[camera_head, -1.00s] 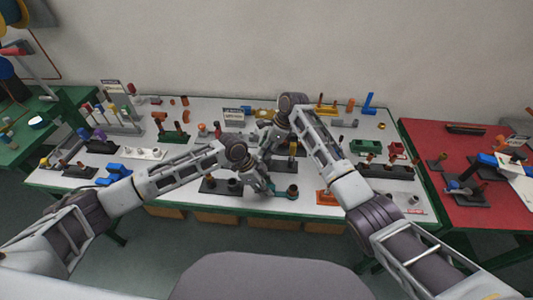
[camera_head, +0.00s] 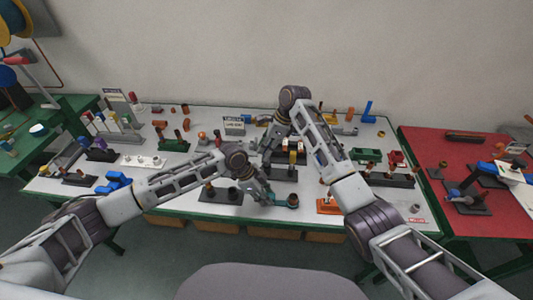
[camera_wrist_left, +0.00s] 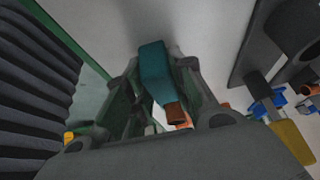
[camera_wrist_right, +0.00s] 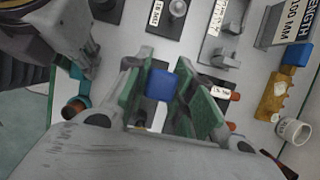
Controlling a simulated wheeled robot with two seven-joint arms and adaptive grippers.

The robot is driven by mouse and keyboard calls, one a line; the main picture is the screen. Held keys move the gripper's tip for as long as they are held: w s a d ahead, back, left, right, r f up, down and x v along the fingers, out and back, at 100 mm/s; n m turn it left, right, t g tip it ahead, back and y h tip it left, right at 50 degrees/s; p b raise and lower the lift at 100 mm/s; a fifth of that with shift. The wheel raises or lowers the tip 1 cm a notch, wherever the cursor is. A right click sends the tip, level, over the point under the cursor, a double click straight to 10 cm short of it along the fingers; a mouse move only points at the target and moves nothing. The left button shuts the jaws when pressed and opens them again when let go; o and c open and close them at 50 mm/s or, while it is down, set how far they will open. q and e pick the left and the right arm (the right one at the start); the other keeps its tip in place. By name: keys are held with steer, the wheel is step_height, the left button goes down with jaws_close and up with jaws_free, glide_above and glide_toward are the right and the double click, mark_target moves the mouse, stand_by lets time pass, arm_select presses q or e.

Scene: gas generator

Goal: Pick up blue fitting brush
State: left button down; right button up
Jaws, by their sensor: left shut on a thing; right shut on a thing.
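The blue fitting brush appears to be the blue block (camera_wrist_right: 161,84) between the fingers of my right gripper (camera_wrist_right: 165,100) in the right wrist view. Only its blue end shows there; the rest is hidden. In the head view, my right gripper (camera_head: 268,157) is over the middle of the table, and the brush cannot be made out. My left gripper (camera_head: 266,196) is lower, near the front edge. It is shut on a teal tool (camera_wrist_left: 154,72) with a copper-coloured end (camera_wrist_left: 177,113). That tool's round copper end also shows in the head view (camera_head: 292,201).
The white table (camera_head: 130,178) is crowded with stands, fittings and small tools. An orange stand (camera_head: 327,206) is right of the left gripper. A red table (camera_head: 420,150) stands at the right and a green one at the left. My two grippers are close together.

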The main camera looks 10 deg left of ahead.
steer(key=shift+r, duration=2.35)
steer(key=shift+d, duration=0.15)
steer(key=s+d+r, duration=0.1)
steer(key=s+d, duration=0.9)
steer(key=s, duration=0.3)
steer(key=shift+s+d+r, duration=0.25)
steer(key=shift+d, duration=0.1)
steer(key=shift+f, duration=2.8)
steer(key=shift+f, duration=1.3)
